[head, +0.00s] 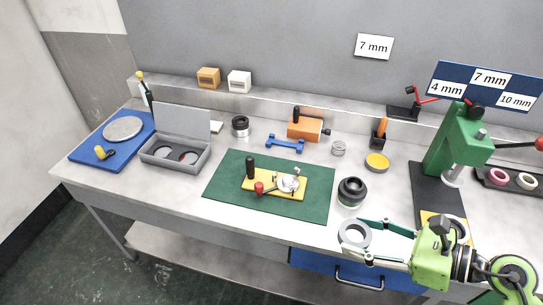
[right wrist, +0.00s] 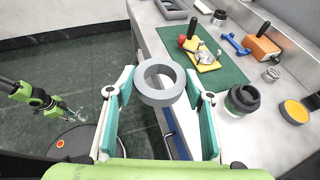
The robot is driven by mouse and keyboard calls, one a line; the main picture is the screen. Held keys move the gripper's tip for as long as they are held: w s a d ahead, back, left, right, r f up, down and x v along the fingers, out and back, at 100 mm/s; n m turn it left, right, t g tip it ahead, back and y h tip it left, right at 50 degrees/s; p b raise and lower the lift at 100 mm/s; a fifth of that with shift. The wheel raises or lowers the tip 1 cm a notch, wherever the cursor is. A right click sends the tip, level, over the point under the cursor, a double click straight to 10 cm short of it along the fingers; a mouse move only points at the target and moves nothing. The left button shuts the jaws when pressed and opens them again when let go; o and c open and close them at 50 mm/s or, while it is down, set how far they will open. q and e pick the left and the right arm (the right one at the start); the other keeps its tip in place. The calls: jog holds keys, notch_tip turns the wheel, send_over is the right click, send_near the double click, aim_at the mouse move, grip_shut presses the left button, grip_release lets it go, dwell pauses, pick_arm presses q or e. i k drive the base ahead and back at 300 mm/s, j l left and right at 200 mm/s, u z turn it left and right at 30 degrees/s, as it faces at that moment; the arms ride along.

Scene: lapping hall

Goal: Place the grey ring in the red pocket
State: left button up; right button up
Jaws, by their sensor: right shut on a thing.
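The grey ring (head: 344,239) is held between the fingertips of my right gripper (head: 368,236), in front of the bench's front edge. In the right wrist view the grey ring (right wrist: 160,99) sits between the two teal-padded fingers, its hole open to view. The open grey case (head: 160,166) stands at the bench's left, far from the ring. Its recesses are small in view; one shows reddish, and I cannot make out the pocket clearly. My left gripper (right wrist: 68,112) shows small at the left of the right wrist view, away from the bench; its jaw state is unclear.
A green mat (head: 225,190) with a yellow clamp fixture (head: 262,190) lies between ring and case. A dark, green-banded cylinder (head: 351,192) stands near the ring. A green press (head: 455,145) and a dark tray with rings (head: 511,186) are at right.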

aim_at(164, 154)
jog(key=i+j+z, duration=0.1)
jog(key=j+z, duration=0.25)
jog(key=i+j+z, duration=0.1)
jog(key=z, duration=0.3)
jog(key=j+z, duration=0.4)
jog(key=j, duration=3.15)
